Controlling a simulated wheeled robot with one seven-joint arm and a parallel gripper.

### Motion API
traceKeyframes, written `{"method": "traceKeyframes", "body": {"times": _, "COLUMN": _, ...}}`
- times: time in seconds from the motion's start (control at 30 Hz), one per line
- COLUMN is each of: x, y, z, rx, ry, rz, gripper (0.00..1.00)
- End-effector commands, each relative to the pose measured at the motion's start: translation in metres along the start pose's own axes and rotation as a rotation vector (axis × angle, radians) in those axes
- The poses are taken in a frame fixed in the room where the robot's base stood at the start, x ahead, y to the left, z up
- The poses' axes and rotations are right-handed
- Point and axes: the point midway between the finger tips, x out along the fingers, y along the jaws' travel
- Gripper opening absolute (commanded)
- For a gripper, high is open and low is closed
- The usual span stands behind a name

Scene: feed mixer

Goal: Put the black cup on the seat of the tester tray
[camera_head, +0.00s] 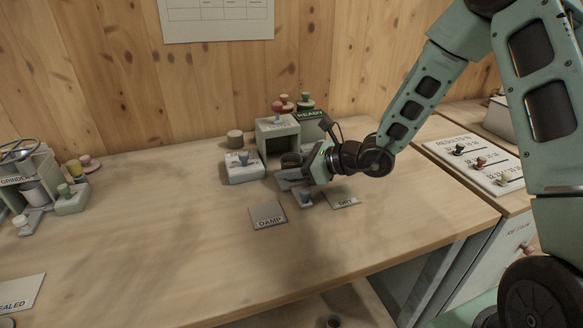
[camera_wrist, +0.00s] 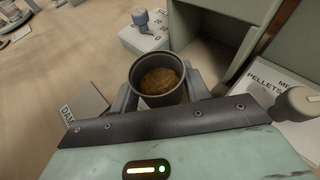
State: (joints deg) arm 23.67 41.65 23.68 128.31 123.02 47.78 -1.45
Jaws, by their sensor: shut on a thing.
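My gripper (camera_head: 294,169) is shut on the black cup (camera_head: 290,160), whose round rim faces up. In the wrist view the cup (camera_wrist: 158,66) stands upright between the two fingers (camera_wrist: 158,98) with brown, grainy feed inside. The tester looks like the grey open-fronted box (camera_head: 277,128) just behind the cup; its wall also shows in the wrist view (camera_wrist: 212,28). A grey flat piece (camera_head: 284,184), perhaps the tester tray, shows below the cup, largely hidden by my gripper. Whether the cup touches it, I cannot tell.
A white block with a blue knob (camera_head: 244,170) stands left of the box, a green READY box (camera_head: 309,127) right. DAMP (camera_head: 268,216) and DRY (camera_head: 342,200) plates lie in front, a small blue-grey knob (camera_head: 305,197) between them. A grinder (camera_head: 30,180) is far left; the front table is clear.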

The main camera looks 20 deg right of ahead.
Motion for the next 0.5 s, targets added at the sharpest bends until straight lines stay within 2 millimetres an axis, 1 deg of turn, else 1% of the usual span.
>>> {"method": "traceKeyframes", "body": {"times": 0.27, "x": 0.0010, "y": 0.0001, "z": -0.0017, "rx": -0.002, "ry": -0.001, "rz": 0.000, "gripper": 0.24}}
{"method": "traceKeyframes", "body": {"times": 0.4, "x": 0.0027, "y": 0.0005, "z": -0.0058, "rx": -0.002, "ry": -0.001, "rz": 0.000, "gripper": 0.24}}
{"method": "traceKeyframes", "body": {"times": 0.43, "x": 0.0023, "y": 0.0005, "z": -0.0049, "rx": -0.002, "ry": 0.000, "rz": 0.000, "gripper": 0.52}}
{"method": "traceKeyframes", "body": {"times": 0.5, "x": 0.0020, "y": 0.0005, "z": -0.0043, "rx": -0.001, "ry": 0.000, "rz": 0.000, "gripper": 0.68}}
